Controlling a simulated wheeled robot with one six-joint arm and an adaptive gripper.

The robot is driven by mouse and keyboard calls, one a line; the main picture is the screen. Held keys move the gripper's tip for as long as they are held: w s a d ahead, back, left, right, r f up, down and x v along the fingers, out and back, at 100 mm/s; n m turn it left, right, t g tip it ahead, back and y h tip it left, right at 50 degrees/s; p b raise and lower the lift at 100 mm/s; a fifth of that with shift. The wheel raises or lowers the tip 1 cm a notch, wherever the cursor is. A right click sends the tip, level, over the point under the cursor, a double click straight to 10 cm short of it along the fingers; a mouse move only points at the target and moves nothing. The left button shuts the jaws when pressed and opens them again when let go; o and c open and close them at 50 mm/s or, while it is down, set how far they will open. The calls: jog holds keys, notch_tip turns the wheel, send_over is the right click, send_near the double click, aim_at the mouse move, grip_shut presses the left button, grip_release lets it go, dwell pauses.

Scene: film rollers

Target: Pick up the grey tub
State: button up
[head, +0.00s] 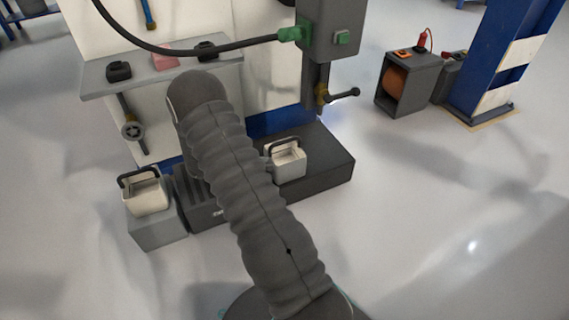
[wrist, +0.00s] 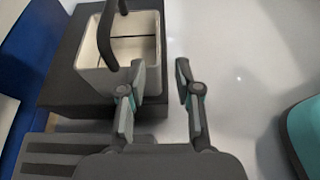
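The grey tub (head: 287,162) stands upright on a dark block, just right of my arm in the head view, with a dark handle arched over it. In the wrist view, a tub (wrist: 106,82) with grey outer walls, a paler inside and a dark handle (wrist: 107,38) stands on a dark block; it looks like the same tub. My gripper (wrist: 161,74) is open with nothing between its fingers. Its left finger overlaps the tub's right wall in the picture; I cannot tell if they touch. The right finger is over bare floor. The head view does not show the gripper.
A cream tub (head: 145,196) with a dark handle stands on a grey block (head: 158,229) at the left. The dark block (head: 325,170) sits below a grey machine (head: 333,32) with a hanging cable. A shelf (head: 140,80) is behind my arm.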

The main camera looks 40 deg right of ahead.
aim_at(293, 162)
jog(key=b+x, duration=0.1)
jog(key=x, duration=1.1)
jog(key=shift+d, duration=0.2)
jog(key=shift+c, duration=0.2)
grip_shut()
